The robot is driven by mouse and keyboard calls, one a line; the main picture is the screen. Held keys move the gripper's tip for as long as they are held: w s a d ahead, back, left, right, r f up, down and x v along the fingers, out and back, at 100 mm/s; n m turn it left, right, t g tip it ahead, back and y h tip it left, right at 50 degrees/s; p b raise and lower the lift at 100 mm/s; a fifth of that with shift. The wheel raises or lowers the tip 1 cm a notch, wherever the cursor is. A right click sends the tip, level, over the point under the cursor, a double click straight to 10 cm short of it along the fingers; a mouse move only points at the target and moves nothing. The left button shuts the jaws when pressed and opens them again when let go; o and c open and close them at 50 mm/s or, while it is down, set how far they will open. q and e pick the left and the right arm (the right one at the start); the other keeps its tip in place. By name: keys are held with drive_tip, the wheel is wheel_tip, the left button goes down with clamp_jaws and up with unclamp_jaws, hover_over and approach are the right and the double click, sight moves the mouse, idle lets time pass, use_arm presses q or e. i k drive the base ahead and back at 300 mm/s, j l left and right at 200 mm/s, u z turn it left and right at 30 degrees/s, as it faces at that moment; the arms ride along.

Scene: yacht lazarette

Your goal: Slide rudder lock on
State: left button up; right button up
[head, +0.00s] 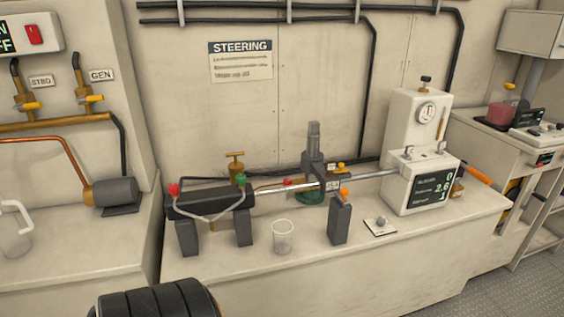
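The steering ram has a dark cylinder (210,203) on the left, with red and green fittings. A shiny rod (285,189) runs right from it to the white unit. A dark block (329,180) sits around or against the rod near a green-based post (312,150). An upright dark piece (340,222) with an orange knob (344,194) stands just in front of the rod; I cannot tell whether it touches the rod. Which part is the rudder lock is not clear from the view. Neither of my grippers is in view.
A clear cup (283,238) and a small white plate with a knob (380,226) stand on the front of the bench (300,262). A white unit with a gauge and display (416,165) is at the right. An orange-handled tool (474,173) sticks out beside it.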

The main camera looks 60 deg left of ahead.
sight(342, 194)
drive_tip(key=u, duration=1.45)
drive_tip(key=i+l+z, duration=0.1)
drive_tip(key=i+z, duration=0.4)
drive_tip(key=i+l, duration=0.05)
